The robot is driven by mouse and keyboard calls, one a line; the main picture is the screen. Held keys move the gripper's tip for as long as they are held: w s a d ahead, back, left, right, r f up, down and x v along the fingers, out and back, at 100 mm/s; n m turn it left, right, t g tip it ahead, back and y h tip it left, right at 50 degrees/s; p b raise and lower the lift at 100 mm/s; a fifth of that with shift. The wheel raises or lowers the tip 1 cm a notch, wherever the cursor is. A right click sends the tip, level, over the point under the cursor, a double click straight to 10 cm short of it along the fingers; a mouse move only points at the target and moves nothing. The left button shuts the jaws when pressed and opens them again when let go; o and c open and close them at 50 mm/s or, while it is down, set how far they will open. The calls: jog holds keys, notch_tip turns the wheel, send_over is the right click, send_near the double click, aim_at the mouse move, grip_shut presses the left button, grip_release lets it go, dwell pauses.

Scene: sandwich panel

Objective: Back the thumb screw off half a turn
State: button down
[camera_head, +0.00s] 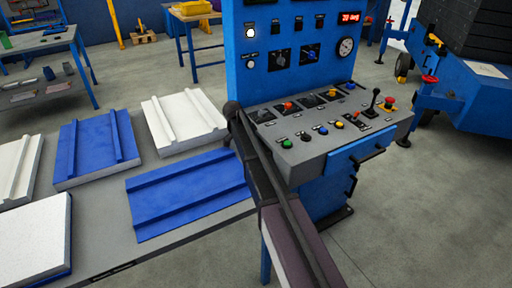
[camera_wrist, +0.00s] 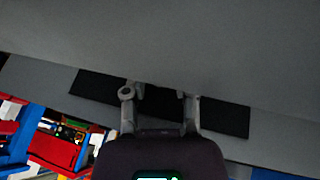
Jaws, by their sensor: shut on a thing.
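In the wrist view my gripper (camera_wrist: 160,95) has its two grey fingers somewhat apart, shut on a dark thing between them. That thing is too dark and too hidden to make out as the thumb screw. Behind the fingers a black strip (camera_wrist: 225,119) lies across a plain grey surface (camera_wrist: 170,40). In the head view my arm reaches up from the bottom right to the left side of the control console (camera_head: 300,165). My gripper is not visible there, and I cannot pick out a thumb screw.
The console carries buttons, knobs and a joystick (camera_head: 371,102). Left of it a grey table (camera_head: 85,240) bears blue and white panels, including a blue panel (camera_head: 190,195). Blurred red and blue items fill the wrist view's lower left. Open floor lies right of the console.

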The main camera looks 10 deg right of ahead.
jog(key=shift+c, duration=2)
grip_release()
jog(key=shift+s+t, duration=0.15)
jog(key=shift+t, duration=0.25)
